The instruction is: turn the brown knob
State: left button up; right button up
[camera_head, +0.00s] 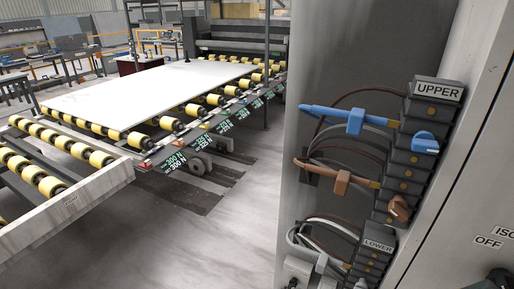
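A brown knob (399,208) sits low on the stack of dark grey blocks under the UPPER label (438,89), at the right. A brown connector (341,182) with a cable plugs into the same stack, up and left of the knob. A blue knob (426,142) is higher on the stack, with a blue connector (355,121) to its left. Neither of my grippers shows in the head view.
A second dark stack with the LOWER label (378,245) is below, with grey and brown cables beside it. A grey cabinet panel (480,175) with a dark switch (498,281) borders the right. A roller conveyor with a white slab (150,90) fills the left.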

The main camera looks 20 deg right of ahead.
aim_at(397, 207)
jog(key=z, duration=1.5)
